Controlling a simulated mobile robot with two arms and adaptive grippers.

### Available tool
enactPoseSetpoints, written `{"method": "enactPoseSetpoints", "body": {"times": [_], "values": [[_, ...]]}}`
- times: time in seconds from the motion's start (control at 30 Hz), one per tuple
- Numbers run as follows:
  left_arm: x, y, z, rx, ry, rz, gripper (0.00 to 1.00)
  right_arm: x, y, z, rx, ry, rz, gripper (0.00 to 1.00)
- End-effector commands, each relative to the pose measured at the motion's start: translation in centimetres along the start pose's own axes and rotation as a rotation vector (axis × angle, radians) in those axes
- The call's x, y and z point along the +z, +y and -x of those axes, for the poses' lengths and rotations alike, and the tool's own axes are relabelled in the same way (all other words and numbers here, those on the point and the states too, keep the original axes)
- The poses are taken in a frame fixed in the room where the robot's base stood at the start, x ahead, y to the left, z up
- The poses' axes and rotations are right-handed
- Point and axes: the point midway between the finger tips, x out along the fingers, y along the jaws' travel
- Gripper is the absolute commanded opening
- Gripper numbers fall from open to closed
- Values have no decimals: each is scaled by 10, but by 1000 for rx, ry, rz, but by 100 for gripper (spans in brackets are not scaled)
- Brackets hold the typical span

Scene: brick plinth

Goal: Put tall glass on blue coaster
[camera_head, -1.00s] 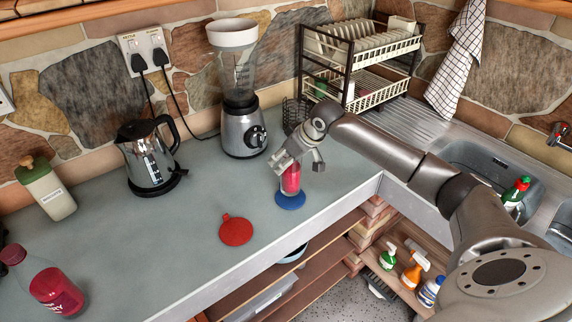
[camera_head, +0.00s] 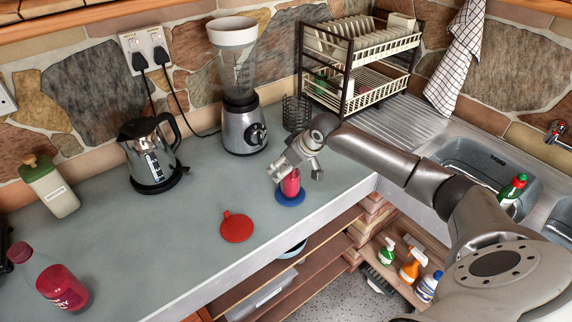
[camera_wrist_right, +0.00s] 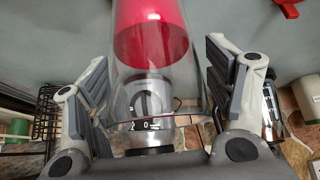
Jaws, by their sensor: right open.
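The tall glass (camera_head: 291,184), with red liquid in it, stands upright on the blue coaster (camera_head: 282,200) near the counter's front edge. My right gripper (camera_head: 296,173) is open at the upper part of the glass, with a finger on either side. In the right wrist view the clear part of the glass (camera_wrist_right: 152,82) lies between the spread fingers (camera_wrist_right: 152,95), with gaps beside it. The coaster is not seen in the wrist view. My left gripper is in no view.
A red coaster-like piece (camera_head: 237,228) lies left of the blue coaster. The blender (camera_head: 243,130) and wire holder (camera_head: 296,113) stand behind, the kettle (camera_head: 152,160) farther left. A bottle (camera_head: 58,285) is at front left. The sink (camera_head: 480,165) is at right.

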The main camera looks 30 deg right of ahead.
Motion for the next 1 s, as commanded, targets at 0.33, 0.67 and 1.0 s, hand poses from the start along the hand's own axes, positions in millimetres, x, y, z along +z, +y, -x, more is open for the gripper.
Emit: {"method": "enactPoseSetpoints", "body": {"times": [0.33, 0.67, 1.0], "values": [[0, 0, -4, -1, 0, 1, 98, -1, 1, 16, 2, 1, 0, 75], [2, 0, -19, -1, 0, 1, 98, -1, 2, 80, 3, 3, 1, 75], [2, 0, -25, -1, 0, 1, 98, -1, 0, 121, 0, 0, -1, 75]]}}
